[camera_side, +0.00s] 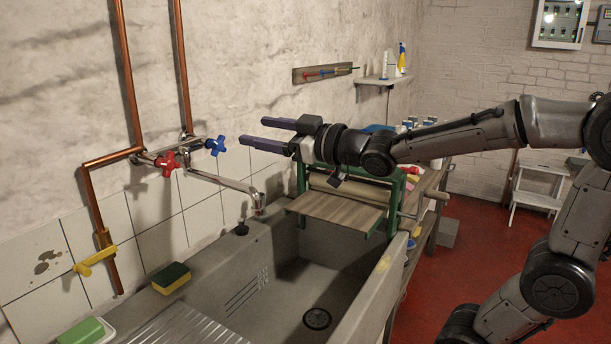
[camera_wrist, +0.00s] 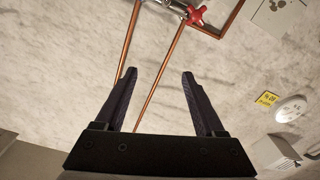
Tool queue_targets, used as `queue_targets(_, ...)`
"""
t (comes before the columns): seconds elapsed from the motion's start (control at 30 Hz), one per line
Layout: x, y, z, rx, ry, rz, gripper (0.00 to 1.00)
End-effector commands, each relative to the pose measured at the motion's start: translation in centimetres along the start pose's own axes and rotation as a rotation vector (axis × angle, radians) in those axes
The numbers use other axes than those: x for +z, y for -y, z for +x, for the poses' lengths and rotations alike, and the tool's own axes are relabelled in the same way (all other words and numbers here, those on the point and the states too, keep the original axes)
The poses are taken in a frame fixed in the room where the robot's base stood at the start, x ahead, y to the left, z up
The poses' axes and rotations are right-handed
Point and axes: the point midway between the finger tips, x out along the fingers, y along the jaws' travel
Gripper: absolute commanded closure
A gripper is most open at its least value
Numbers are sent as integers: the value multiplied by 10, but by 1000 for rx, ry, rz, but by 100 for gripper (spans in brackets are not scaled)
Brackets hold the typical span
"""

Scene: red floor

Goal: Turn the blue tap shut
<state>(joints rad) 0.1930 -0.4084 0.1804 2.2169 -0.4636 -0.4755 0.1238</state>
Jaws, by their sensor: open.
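The blue tap (camera_side: 216,145) is a cross-shaped handle on the wall-mounted mixer above the sink, at the right end of its body. My gripper (camera_side: 252,132) is open and empty, its two dark fingers pointing left towards the wall. In the side view its fingertips are just right of the blue tap, apart from it. The red tap (camera_side: 168,164) sits to the left on the same mixer. I cannot make out the blue tap there.
The spout (camera_side: 225,184) reaches over the stone sink (camera_side: 340,290). Copper pipes (camera_side: 130,80) run up the wall. A yellow-handled valve (camera_side: 95,261) is lower left. A green-framed wringer (camera_side: 335,211) stands below my gripper. A sponge (camera_side: 171,277) lies on the sink edge.

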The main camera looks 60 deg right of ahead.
Motion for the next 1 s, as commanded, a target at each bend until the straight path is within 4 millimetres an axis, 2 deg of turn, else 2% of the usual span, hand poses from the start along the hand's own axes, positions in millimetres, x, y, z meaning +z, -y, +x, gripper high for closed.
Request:
queue_targets(0.17, 7, 8, -28, 14, 92, 37, 29)
queue_targets(0.5, 39, 22, -74, 17, 285, 108, 29)
queue_targets(0.7, 51, 27, -89, 11, 352, 131, 29)
queue_targets(1.0, 56, 29, -94, 8, 375, 139, 29)
